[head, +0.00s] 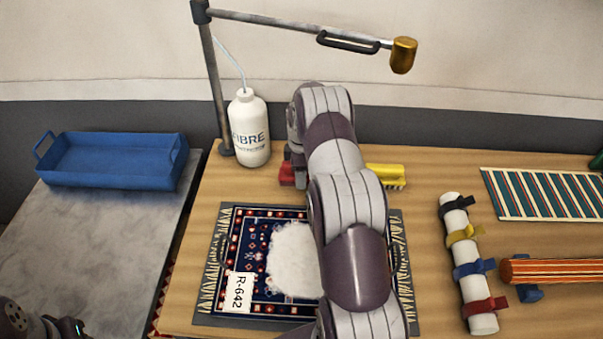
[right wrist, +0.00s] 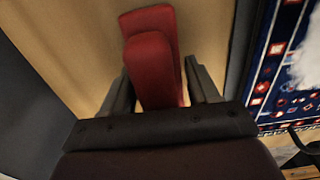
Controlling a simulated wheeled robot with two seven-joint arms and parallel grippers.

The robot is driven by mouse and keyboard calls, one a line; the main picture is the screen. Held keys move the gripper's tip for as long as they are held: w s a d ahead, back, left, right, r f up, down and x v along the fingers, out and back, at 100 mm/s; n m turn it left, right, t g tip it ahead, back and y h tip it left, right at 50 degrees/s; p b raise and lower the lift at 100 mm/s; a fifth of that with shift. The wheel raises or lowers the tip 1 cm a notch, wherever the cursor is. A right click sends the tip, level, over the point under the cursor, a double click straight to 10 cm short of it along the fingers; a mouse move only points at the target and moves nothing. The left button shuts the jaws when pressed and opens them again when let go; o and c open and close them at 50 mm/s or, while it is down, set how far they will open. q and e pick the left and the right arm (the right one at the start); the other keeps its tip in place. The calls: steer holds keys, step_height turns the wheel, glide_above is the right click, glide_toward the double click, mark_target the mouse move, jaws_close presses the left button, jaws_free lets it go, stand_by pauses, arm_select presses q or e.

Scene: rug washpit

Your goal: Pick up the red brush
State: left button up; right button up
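The red brush (head: 287,174) lies on the wooden table behind the rug, mostly hidden by my right arm in the head view. In the right wrist view the brush (right wrist: 152,65) shows as a red block with a second red part behind it. My right gripper (right wrist: 157,80) has one dark finger on each side of the brush, close to it. A slight gap seems to show at the right finger, so the gripper looks open around it. Part of my left arm shows at the lower left corner; its fingertips are out of view.
A yellow brush (head: 385,174) lies just right of my arm. A white FIBRE bottle (head: 249,135) and a lamp-like stand (head: 213,90) are close on the left. The patterned rug (head: 245,250) lies in front. A blue tray (head: 110,175) is far left; a strapped white roll (head: 455,225) is right.

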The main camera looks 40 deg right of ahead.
steer(key=c, duration=0.8)
steer(key=shift+o, duration=0.2)
steer(key=shift+r, duration=0.5)
step_height(320, 180, up, 3)
steer(key=shift+w+f+b, duration=0.1)
steer(key=shift+b, duration=0.6)
steer(key=s+r+b, duration=0.1)
steer(key=s+r, duration=0.2)
steer(key=s, duration=0.3)
steer(key=s+d+r+b, duration=0.1)
steer(key=s+r, duration=0.3)
steer(key=s, duration=0.1)
steer(key=shift+s+d+r, duration=0.15)
steer(key=shift+s+d, duration=0.05)
steer(key=shift+s, duration=0.2)
